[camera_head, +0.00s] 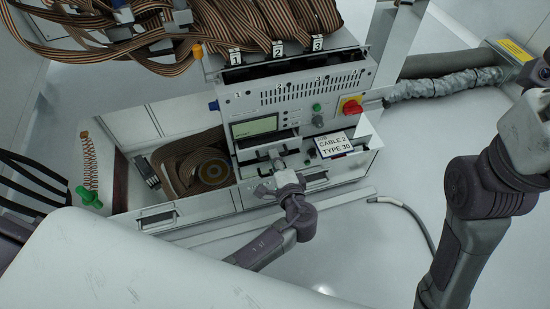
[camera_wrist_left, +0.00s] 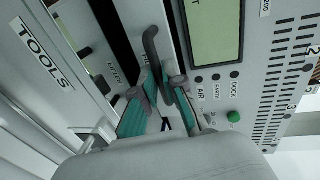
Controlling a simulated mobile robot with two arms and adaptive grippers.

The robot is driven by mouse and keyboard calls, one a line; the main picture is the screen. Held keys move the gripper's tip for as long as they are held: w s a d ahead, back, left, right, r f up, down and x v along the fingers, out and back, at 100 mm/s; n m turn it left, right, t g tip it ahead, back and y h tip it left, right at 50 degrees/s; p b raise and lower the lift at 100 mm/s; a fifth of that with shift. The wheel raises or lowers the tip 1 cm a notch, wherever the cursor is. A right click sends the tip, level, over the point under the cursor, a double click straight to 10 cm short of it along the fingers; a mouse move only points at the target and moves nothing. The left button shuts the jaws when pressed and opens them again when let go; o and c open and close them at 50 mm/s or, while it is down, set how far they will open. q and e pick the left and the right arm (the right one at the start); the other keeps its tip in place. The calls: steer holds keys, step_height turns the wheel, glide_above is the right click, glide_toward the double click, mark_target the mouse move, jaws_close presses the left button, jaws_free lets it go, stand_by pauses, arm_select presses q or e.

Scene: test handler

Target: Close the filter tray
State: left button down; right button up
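The filter tray (camera_wrist_left: 138,14) is a grey panel labelled FILTER in the left wrist view, with dark gaps along both sides. It bears a dark curved handle (camera_wrist_left: 151,45). In the head view the filter tray area (camera_head: 250,154) is below the display, partly hidden by my left gripper (camera_head: 279,165). The left gripper (camera_wrist_left: 166,92) has teal-sided fingers, set apart on either side of the handle's lower end. I cannot tell if they touch it. How far the tray stands out is unclear. The right arm shows at the right, but its gripper is out of frame.
The test handler has a display (camera_head: 255,126), a red-yellow knob (camera_head: 351,107) and a card reading CABLE 2 TYPE 30 (camera_head: 334,145). An open drawer (camera_head: 235,197) with coiled cable lies to the left. A TOOLS label (camera_wrist_left: 40,52) is beside the tray. A loose hose (camera_head: 412,213) lies right.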

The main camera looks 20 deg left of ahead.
mark_target(271, 148)
arm_select(q)
steer(key=shift+w+a, duration=0.1)
steer(key=x, duration=0.3)
steer(key=shift+w+a+r, duration=0.15)
steer(key=shift+w+r, duration=0.1)
steer(key=shift+r, duration=0.05)
steer(key=c, duration=1.3)
jaws_free()
steer(key=shift+s, duration=0.1)
steer(key=shift+o, duration=0.2)
steer(key=v, duration=1.2)
